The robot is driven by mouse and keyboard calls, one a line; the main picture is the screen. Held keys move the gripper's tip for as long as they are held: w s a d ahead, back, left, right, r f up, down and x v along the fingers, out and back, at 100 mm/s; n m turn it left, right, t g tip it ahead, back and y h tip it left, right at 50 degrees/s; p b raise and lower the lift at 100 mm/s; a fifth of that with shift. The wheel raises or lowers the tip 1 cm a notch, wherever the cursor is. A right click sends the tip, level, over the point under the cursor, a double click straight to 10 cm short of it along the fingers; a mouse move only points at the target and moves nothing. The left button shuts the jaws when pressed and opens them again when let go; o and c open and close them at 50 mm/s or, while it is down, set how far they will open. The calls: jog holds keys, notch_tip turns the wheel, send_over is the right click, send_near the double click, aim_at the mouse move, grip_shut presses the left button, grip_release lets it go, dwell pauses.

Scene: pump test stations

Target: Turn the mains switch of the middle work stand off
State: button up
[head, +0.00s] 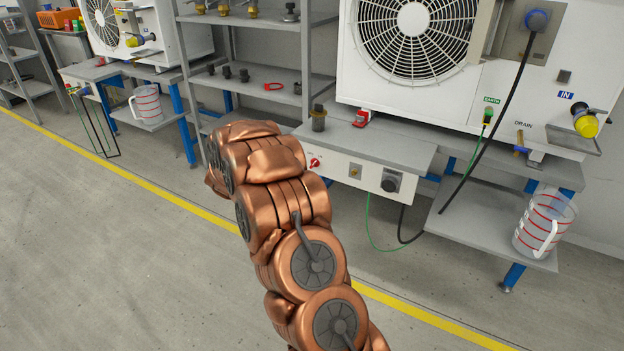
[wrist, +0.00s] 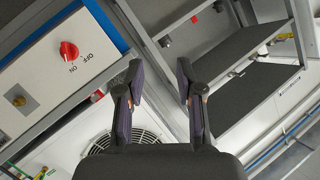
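The work stand (head: 385,150) nearest me carries a white front panel (head: 345,172) with a red rotary switch (head: 314,162). In the wrist view the red switch (wrist: 69,50) is at the upper left, with OFF and ON printed beside it. Its narrow end seems to point to the ON side. My gripper (wrist: 162,90) is open and empty, its two fingers apart. The switch lies left of the fingers in the picture, apart from them. In the head view my copper arm hides the gripper. The frames do not show which stand is the middle one.
A large white fan unit (head: 414,60) stands on the bench, with a black cable and green wire hanging. A measuring jug (head: 544,224) is on the lower shelf. A grey shelf unit (head: 255,82) with fittings stands left. The floor before the yellow line is clear.

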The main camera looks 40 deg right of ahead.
jog(key=s+d+f+m+g+h+b, duration=0.2)
jog(key=s+d+f+h+b, duration=0.1)
jog(key=d+f, duration=0.4)
jog(key=m+g+h+b, duration=0.3)
send_near(312, 165)
jog(key=d, duration=0.2)
jog(key=b+x, duration=0.1)
jog(key=x, duration=0.5)
jog(key=shift+w+f, duration=0.15)
jog(key=shift+f, duration=0.05)
jog(key=shift+w+d+r+b, duration=0.1)
jog(key=shift+w+d+b, duration=0.1)
jog(key=shift+d, duration=0.15)
jog(key=shift+w+d+r+b, duration=0.1)
jog(key=shift+d+b, duration=0.05)
jog(key=shift+d, duration=0.2)
jog(key=shift+c, duration=0.2)
grip_shut()
